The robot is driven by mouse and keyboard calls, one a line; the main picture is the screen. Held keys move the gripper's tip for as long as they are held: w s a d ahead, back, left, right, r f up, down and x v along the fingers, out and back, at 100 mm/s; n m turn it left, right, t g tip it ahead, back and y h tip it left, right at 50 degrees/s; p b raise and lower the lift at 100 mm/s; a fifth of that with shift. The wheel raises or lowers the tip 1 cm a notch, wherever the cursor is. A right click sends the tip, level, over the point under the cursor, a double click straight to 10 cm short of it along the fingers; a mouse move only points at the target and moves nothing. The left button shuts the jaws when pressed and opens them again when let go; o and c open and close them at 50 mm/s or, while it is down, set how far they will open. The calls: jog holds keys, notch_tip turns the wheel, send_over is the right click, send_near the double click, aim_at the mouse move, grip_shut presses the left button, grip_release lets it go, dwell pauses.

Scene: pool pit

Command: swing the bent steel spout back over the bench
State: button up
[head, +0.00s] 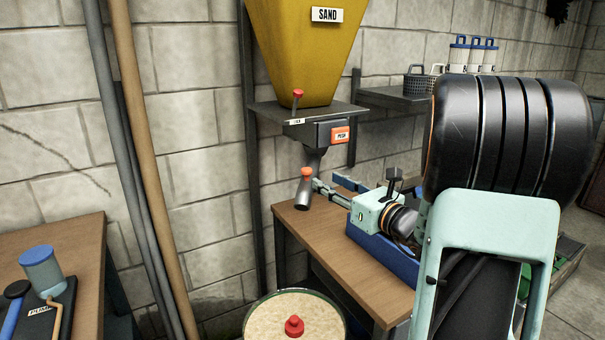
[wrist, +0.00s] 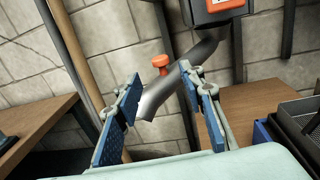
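The bent steel spout (head: 303,196) hangs under the yellow sand hopper (head: 300,55) and has an orange knob (head: 306,172) on it. In the wrist view the spout (wrist: 156,97) slants down to the lower left, its open end beside the bench (wrist: 250,100) rather than above it. My gripper (head: 325,188) is close to the spout, at the right in the head view. In the wrist view my gripper (wrist: 160,76) is open, with blue pads either side of the spout. The right fingertip overlaps the spout; I cannot tell whether they touch.
A drum with a sand-coloured top (head: 270,325) stands in front of the bench (head: 350,268). Poles (head: 150,190) lean on the wall at left. Another table (head: 65,250) holds a pump. A blue tray (head: 385,258) lies on the bench under my arm. A shelf (head: 395,98) holds baskets.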

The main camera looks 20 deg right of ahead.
aim_at(310, 171)
jog(key=x, duration=1)
jog(key=shift+c, duration=0.7)
grip_shut()
